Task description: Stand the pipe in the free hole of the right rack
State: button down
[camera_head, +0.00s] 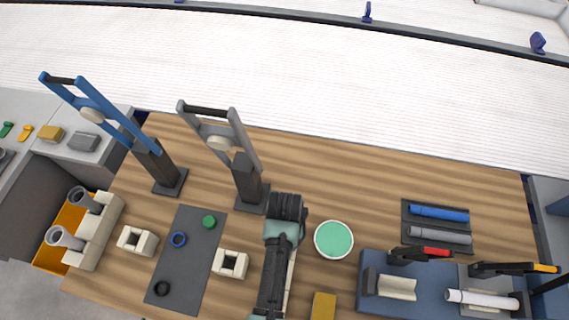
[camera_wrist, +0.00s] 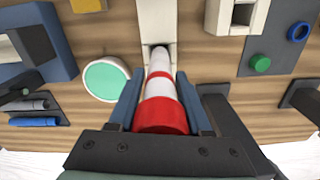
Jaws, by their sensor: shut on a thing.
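My gripper (camera_wrist: 162,98) is shut on a red-and-white banded pipe (camera_wrist: 160,88) in the wrist view. The pipe points away from the gripper, and its grey far end meets a dark opening at the near end of a cream rack (camera_wrist: 155,15). I cannot tell whether the end is inside the opening or just above it. In the head view my arm hides the pipe and most of this rack; only a pale edge (camera_head: 291,272) shows beside the arm. Another cream rack (camera_head: 100,232) at the left holds two grey pipes.
A green disc (camera_head: 333,239) lies right of my arm. Cream square blocks (camera_head: 230,263) and a dark mat (camera_head: 187,255) lie left. A grey toggle clamp (camera_head: 248,180) stands just behind. A blue fixture (camera_head: 430,270) and a tray (camera_head: 438,227) are at the right.

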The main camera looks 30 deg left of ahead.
jog(key=shift+f, duration=0.2)
jog(key=shift+f+b, duration=2.6)
jog(key=shift+f, duration=0.8)
jog(key=shift+c, duration=1.3)
grip_release()
notch_tip(320, 180, up, 13)
jog(key=b, duration=0.1)
